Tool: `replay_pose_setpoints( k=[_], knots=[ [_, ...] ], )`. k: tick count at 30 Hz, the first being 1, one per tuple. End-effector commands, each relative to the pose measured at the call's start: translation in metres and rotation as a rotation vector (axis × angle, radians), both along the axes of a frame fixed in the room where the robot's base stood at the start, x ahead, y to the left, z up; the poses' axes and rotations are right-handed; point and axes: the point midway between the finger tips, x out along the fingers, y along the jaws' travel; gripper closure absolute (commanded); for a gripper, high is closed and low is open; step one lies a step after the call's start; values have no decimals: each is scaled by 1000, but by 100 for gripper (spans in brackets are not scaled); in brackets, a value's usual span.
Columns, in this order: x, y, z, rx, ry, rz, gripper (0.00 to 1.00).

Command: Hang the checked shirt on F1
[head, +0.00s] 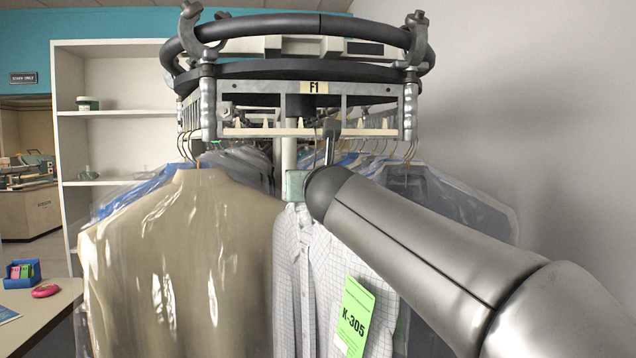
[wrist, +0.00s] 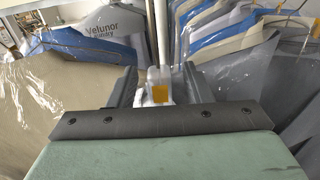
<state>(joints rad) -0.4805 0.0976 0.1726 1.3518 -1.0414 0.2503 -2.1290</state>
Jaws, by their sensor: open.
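The checked shirt (head: 306,262), white with a fine grid and a green K-305 tag (head: 354,317), hangs upright below the rail section labelled F1 (head: 314,87). Its hanger hook and upper right shoulder are hidden behind my arm, so I cannot tell how the hook sits on the rail. My gripper (head: 297,185) is just above the shirt's collar, under the F1 label, mostly hidden by my wrist. In the wrist view the gripper (wrist: 158,76) is open, with a pale piece bearing an orange patch (wrist: 160,91) between its fingers.
A beige garment in clear plastic (head: 185,265) hangs close on the left. Bagged garments (head: 445,200) hang on the right, and blue, white and grey ones (wrist: 225,45) crowd behind. A shelf unit (head: 110,113) and a table (head: 40,315) stand at left.

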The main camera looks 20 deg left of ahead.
Motion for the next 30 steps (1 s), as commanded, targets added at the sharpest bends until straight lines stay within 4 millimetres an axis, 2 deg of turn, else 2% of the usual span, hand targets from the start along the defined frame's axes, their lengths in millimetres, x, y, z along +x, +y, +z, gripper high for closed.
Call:
replay_pose_setpoints(
  k=[5,15,21,24,30],
  knots=[
    [-22,-11,1,2,-4,0,55],
    [-98,-45,3,1,-4,1,55],
    [-135,-63,3,3,-4,2,55],
    [-147,-68,3,2,-4,1,55],
    [-156,-73,3,1,-3,1,55]
  ],
)
